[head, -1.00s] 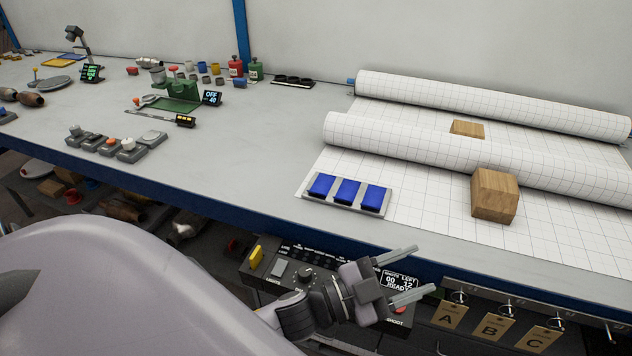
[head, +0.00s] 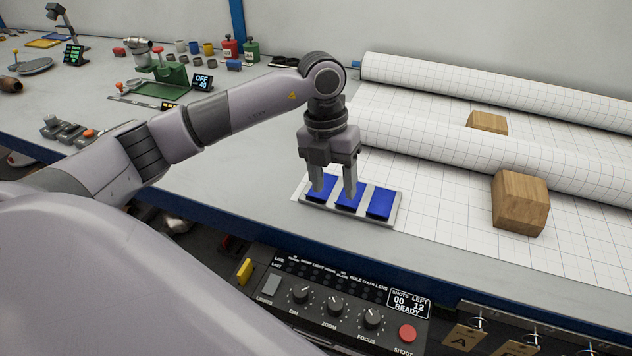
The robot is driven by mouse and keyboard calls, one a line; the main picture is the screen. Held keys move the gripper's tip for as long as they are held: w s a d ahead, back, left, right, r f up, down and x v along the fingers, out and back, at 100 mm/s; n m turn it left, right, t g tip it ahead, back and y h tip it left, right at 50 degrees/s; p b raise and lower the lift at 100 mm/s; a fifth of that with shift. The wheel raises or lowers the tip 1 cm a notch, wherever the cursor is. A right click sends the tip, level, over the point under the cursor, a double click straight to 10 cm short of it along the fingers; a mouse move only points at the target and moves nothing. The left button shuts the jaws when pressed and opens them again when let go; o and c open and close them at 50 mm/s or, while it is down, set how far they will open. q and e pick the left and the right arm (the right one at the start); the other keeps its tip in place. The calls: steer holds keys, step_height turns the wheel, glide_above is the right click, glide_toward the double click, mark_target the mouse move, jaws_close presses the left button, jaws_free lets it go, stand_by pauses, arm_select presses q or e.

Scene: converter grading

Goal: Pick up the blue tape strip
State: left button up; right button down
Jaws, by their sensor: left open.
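Three blue tape strips lie side by side on a light grey holder (head: 396,222) on the bench: a left strip (head: 327,183), a middle strip (head: 344,206) and a right strip (head: 380,203). My left gripper (head: 334,200) points down over the holder with its jaws open. One fingertip is over the left strip and the other over the middle strip, partly covering both. I cannot tell whether the fingertips touch the strips. My right gripper is not in view.
A gridded white sheet with rolled ends (head: 430,140) lies to the right, with a wooden block (head: 520,203) on it and another (head: 487,122) behind. A control panel (head: 340,305) is below the bench edge. A green stand (head: 170,85) is at the back left.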

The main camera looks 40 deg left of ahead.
arm_select(q)
steer(key=shift+n+y, duration=0.4)
steer(key=shift+y, duration=0.5)
steer(key=a, duration=0.1)
steer(key=a+r, duration=0.1)
steer(key=a, duration=0.1)
steer(key=w+a, duration=0.1)
steer(key=shift+w+a+r, duration=0.1)
steer(key=shift+a+r, duration=0.1)
steer(key=shift+r, duration=0.15)
steer(key=shift+a+f, duration=0.25)
steer(key=f, duration=0.6)
steer(key=shift+d+f+p, duration=0.2)
steer(key=shift+p, duration=0.2)
steer(key=c, duration=0.6)
